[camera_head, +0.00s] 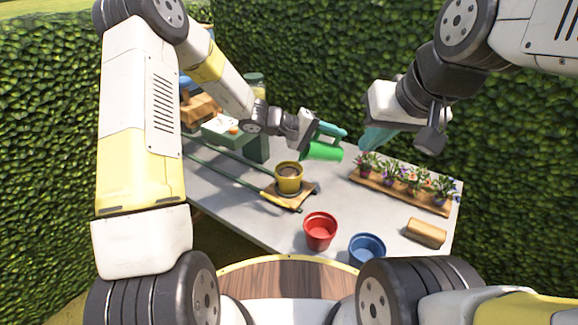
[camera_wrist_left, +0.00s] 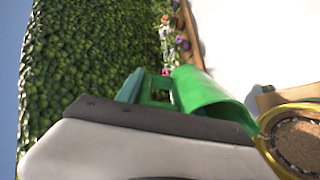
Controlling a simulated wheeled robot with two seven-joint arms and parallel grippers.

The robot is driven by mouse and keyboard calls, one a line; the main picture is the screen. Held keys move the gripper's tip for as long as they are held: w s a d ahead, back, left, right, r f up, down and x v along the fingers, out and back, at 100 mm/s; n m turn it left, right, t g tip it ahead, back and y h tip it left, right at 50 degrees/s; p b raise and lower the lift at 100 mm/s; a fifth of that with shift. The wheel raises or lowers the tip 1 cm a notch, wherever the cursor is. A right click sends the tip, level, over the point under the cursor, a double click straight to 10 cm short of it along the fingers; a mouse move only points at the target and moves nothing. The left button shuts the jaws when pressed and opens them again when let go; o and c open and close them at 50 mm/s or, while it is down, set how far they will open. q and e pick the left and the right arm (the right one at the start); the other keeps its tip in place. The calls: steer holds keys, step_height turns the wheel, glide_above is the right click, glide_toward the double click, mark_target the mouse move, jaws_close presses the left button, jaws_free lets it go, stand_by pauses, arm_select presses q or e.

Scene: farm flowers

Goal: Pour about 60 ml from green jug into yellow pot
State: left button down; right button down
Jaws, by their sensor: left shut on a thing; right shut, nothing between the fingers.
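The green jug (camera_head: 322,151) is held by its handle in my left gripper (camera_head: 318,133), which is shut on it. The jug lies tipped well over, handle side up, above and to the right of the yellow pot (camera_head: 289,176). In the left wrist view the jug (camera_wrist_left: 205,95) reaches toward the rim of the yellow pot (camera_wrist_left: 268,124). The pot stands upright with brown soil inside. No stream of liquid can be made out. My right gripper (camera_head: 430,140) is shut and empty, raised over the table's far right side.
A red pot (camera_head: 320,231) and a blue pot (camera_head: 367,249) stand near the front edge. A wooden tray of flowers (camera_head: 360,182) and a wooden block (camera_head: 426,233) are at right. A teal object (camera_head: 377,138) shows beside my right gripper. Long-handled tools lie left of the yellow pot.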

arm_select(q)
steer(key=shift+a+r+h+p, duration=0.4)
steer(key=shift+h+p, duration=0.1)
steer(key=shift+p, duration=0.45)
steer(key=shift+s+a+r+h, duration=0.1)
steer(key=shift+a+r+h, duration=0.15)
steer(key=shift+a, duration=0.15)
steer(key=shift+s+a+r+h, duration=0.15)
steer(key=shift+a+h, duration=0.1)
steer(key=shift+a, duration=0.15)
stand_by(0.3)
